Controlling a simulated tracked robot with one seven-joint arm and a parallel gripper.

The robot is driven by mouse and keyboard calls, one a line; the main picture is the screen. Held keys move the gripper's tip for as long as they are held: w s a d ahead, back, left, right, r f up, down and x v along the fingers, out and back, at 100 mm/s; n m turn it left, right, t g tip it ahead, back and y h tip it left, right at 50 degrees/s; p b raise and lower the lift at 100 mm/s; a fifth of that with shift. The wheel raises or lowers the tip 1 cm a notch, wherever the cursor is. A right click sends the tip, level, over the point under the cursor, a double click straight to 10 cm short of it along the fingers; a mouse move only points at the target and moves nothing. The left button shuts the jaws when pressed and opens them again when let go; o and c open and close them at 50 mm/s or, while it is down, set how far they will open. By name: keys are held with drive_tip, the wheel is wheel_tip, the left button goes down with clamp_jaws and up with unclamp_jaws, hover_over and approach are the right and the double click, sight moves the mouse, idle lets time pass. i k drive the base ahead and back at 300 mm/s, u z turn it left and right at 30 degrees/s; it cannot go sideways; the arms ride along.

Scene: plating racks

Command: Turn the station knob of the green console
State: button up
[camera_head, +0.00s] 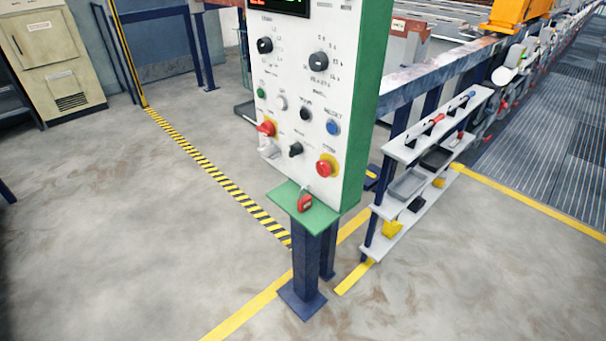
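The green console (368,80) stands upright on a dark blue post, with a white front panel facing me. Two larger black knobs sit high on the panel, a left knob (265,45) and a right knob (318,60), each ringed by small marks. A smaller black selector (295,150) sits lower, beside a red handle on yellow (267,129) and a red stop button (326,167). A blue button (332,128) is at the right. The labels are too small to tell which knob is the station knob. The console's top is cut off. My gripper is not in view.
A red padlock (305,203) is on the green ledge under the panel. A white shelf rack (397,152) with tools and trays stands close at the console's right, before a rail. A beige cabinet (50,55) is at the far left. The floor in front and left is clear.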

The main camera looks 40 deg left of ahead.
sight(264, 44)
drive_tip(key=z, duration=0.9)
drive_tip(key=i, duration=0.1)
drive_tip(key=u, duration=2.5)
drive_tip(key=k, duration=0.9)
drive_tip(key=u, duration=0.2)
drive_tip(key=i, duration=0.9)
drive_tip(key=z, duration=0.1)
